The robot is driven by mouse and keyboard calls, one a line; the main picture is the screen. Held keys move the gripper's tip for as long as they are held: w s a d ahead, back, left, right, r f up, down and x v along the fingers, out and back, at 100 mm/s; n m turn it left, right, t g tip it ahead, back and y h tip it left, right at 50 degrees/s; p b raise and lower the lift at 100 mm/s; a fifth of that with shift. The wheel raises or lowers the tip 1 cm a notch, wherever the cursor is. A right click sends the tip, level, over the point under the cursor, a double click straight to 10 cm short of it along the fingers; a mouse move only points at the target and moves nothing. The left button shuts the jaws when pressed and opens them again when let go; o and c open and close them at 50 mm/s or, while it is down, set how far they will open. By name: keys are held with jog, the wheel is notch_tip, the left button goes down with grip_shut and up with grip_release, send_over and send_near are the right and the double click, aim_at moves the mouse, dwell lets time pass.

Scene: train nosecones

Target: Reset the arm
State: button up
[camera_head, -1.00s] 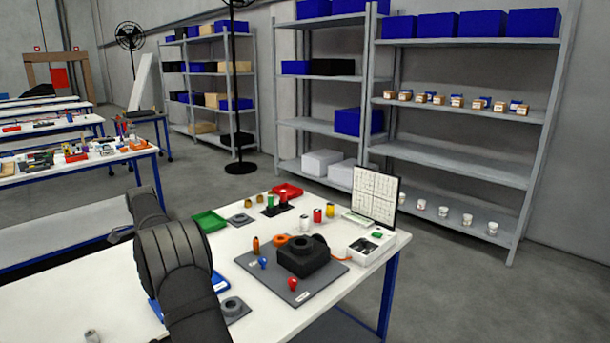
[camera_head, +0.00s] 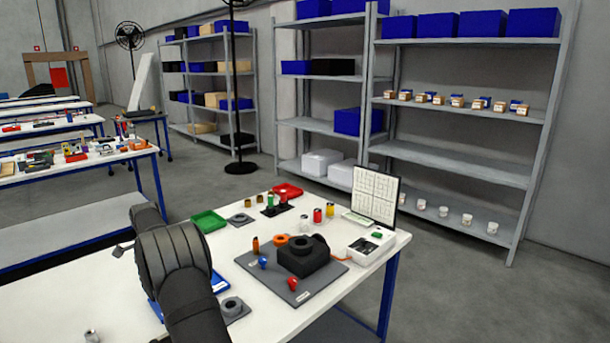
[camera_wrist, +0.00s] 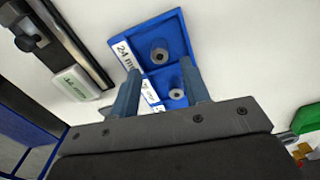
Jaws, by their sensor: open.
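My dark arm crosses the left front of the white table (camera_head: 60,300) in the head view and hides most of my gripper there. In the wrist view my gripper (camera_wrist: 160,85) is open, with its two blue-grey fingers apart and nothing held between them. Beyond the fingers is a blue tray (camera_wrist: 177,22) with a "24 mm" label and grey round parts (camera_wrist: 160,55). Part of the blue tray also shows beside my arm in the head view (camera_head: 218,283).
A grey board (camera_head: 318,285) carries a black block (camera_head: 303,257) and blue and red knobs. A green tray (camera_head: 208,221), a red tray (camera_head: 288,191) and an upright panel (camera_head: 375,197) stand farther back. The table's front left is mostly bare.

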jog(key=d+r, duration=0.7)
jog(key=d, duration=0.5)
jog(key=s+a, duration=0.2)
jog(key=s, duration=1.7)
jog(key=shift+s+a+f, duration=0.65)
jog(key=shift+a+f, duration=0.4)
jog(key=shift+a, duration=0.5)
jog(key=shift+s+a+f, duration=0.6)
jog(key=shift+a+f, duration=0.45)
jog(key=shift+a, duration=0.5)
jog(key=shift+s+a+f, duration=0.65)
jog(key=shift+a+f, duration=0.4)
jog(key=shift+a, duration=0.5)
